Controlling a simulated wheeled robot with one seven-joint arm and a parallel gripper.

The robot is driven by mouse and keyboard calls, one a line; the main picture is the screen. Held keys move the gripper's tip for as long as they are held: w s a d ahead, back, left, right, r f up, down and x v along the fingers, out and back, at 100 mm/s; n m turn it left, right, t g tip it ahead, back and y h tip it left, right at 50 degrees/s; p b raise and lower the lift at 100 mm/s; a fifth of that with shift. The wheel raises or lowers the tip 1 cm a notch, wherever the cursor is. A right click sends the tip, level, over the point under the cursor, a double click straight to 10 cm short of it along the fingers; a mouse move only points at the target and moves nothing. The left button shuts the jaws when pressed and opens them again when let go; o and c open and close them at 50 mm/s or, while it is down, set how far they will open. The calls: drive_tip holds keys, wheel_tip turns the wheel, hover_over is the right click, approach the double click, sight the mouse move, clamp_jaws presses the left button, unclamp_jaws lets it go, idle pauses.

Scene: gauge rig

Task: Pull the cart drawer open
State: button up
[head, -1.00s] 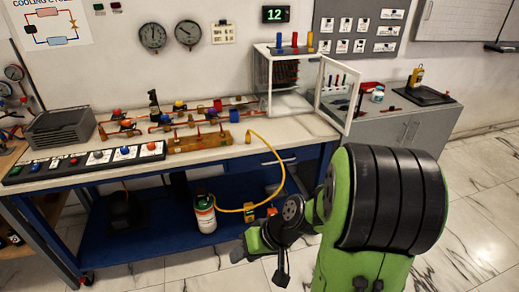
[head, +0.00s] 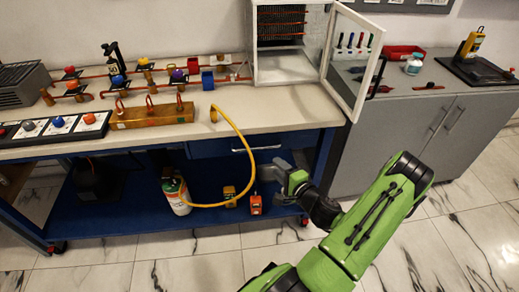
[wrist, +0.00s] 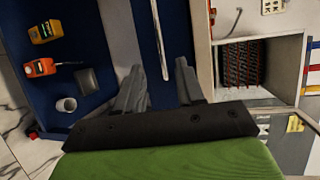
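The cart drawer (head: 215,148) is a blue front under the white worktop, and it looks flush with the cart. Its silver bar handle (head: 266,148) is on the right part of the front. In the wrist view the handle (wrist: 159,35) runs upright in the picture against the blue drawer front (wrist: 179,30). My gripper (wrist: 159,66) is open, with its two fingers apart on either side of the line of the handle. In the head view my gripper (head: 281,168) is just below and right of the handle. Contact with the handle cannot be told.
A yellow hose (head: 245,150) hangs from the worktop past the drawer to a bottle (head: 176,194). Yellow and orange instruments (head: 255,204) stand on the lower shelf. An open cabinet door (head: 352,60) overhangs the right end. Marble floor (head: 200,250) in front is clear.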

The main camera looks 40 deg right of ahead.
drive_tip(key=b+x, duration=0.1)
drive_tip(key=x, duration=1.1)
drive_tip(key=shift+w, duration=0.25)
drive_tip(key=shift+f, duration=0.1)
clamp_jaws()
